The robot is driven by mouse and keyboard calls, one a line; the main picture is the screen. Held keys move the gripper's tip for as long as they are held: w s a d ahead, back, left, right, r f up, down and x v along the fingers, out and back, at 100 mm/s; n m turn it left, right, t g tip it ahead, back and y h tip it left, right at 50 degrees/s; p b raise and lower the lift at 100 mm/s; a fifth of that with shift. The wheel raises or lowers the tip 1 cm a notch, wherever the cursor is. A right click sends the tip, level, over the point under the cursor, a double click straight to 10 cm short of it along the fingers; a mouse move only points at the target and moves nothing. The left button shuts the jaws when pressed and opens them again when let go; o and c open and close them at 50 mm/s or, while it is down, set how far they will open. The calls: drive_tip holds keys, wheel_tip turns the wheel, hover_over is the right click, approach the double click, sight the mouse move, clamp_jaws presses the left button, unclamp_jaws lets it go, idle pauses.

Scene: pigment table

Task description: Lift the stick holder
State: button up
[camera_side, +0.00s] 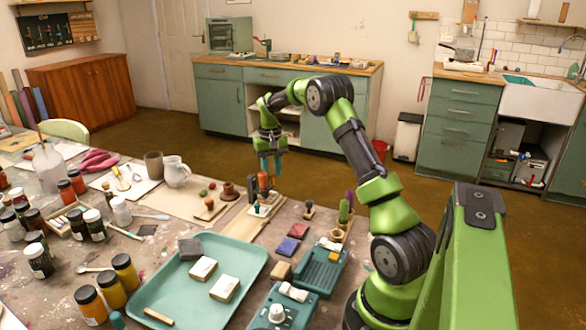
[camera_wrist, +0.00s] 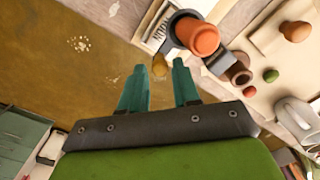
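I cannot tell for sure which item is the stick holder. The likeliest is a small upright stand (camera_side: 253,190) with dark and orange parts, near the table's far edge. In the wrist view, an orange-topped dark cylinder (camera_wrist: 204,38) leans in the picture at the upper right of the fingers. My gripper (camera_side: 270,168) points down with teal fingers, close above or behind the stand in the side view. In the wrist view my gripper (camera_wrist: 158,80) is open, its fingers apart. A small tan piece (camera_wrist: 160,65) shows between the tips; whether it is touched is unclear.
A teal tray (camera_side: 160,300) with pale blocks lies at the front. A white jug (camera_side: 176,171), a brown mug (camera_side: 154,165) and several paint jars (camera_side: 86,303) stand to the left. Holders with green sticks (camera_side: 344,210) stand at right. Beyond the table edge is open floor (camera_wrist: 90,40).

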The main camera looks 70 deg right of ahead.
drive_tip(key=shift+f, duration=0.4)
drive_tip(key=shift+c, duration=0.4)
clamp_jaws()
drive_tip(key=shift+r, duration=0.75)
drive_tip(key=shift+o, duration=0.4)
unclamp_jaws()
